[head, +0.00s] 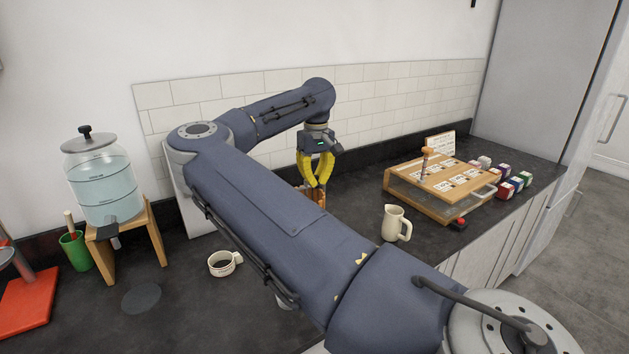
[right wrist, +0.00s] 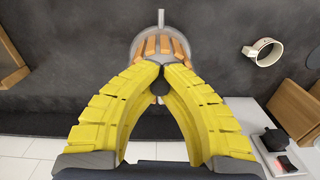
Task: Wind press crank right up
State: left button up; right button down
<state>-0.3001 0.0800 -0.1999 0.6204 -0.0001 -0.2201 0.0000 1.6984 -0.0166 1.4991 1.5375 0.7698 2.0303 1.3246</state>
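The press (head: 314,196) stands on the dark counter under my right gripper, mostly hidden in the head view by the gripper and my arm. In the right wrist view it shows as orange-brown wooden slats (right wrist: 165,45) on a round grey base, with a thin grey spout at the top of the picture. My right gripper (head: 317,186) points down over it. Its yellow fingertips (right wrist: 160,67) come together at the press, and a small dark round patch shows between the fingers. I cannot make out the crank or whether the fingers hold it. My left gripper is not in view.
A cream jug (head: 394,224) and a wooden box (head: 442,186) with a red button (head: 459,223) stand to the right. A white mug (head: 222,264) and a water dispenser (head: 104,186) on a wooden stand are left. The tiled wall is close behind.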

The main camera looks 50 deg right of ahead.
jog(key=d+n, duration=0.1)
jog(key=n, duration=0.1)
jog(key=d+n, duration=0.1)
jog(key=n, duration=0.2)
jog(key=shift+d, duration=0.2)
jog(key=n, duration=0.1)
jog(key=d+n, duration=0.1)
jog(key=shift+w+d+n, duration=0.1)
jog(key=shift+w+n, duration=0.05)
jog(key=shift+n, duration=0.25)
jog(key=n, duration=0.1)
jog(key=d+n, duration=0.1)
jog(key=shift+w+n, duration=0.3)
jog(key=shift+w, duration=0.05)
jog(key=n, duration=0.2)
jog(key=w+d+n, duration=0.1)
jog(key=n, duration=0.1)
jog(key=shift+w, duration=0.15)
jog(key=shift+w+d+n, duration=0.15)
jog(key=shift+w+n, duration=0.1)
jog(key=shift+n, duration=0.45)
jog(key=shift+w+d+n, duration=0.1)
jog(key=shift+w+n, duration=0.15)
jog(key=shift+n, duration=0.45)
jog(key=shift+w, duration=0.1)
jog(key=c, duration=1.3)
grip_release()
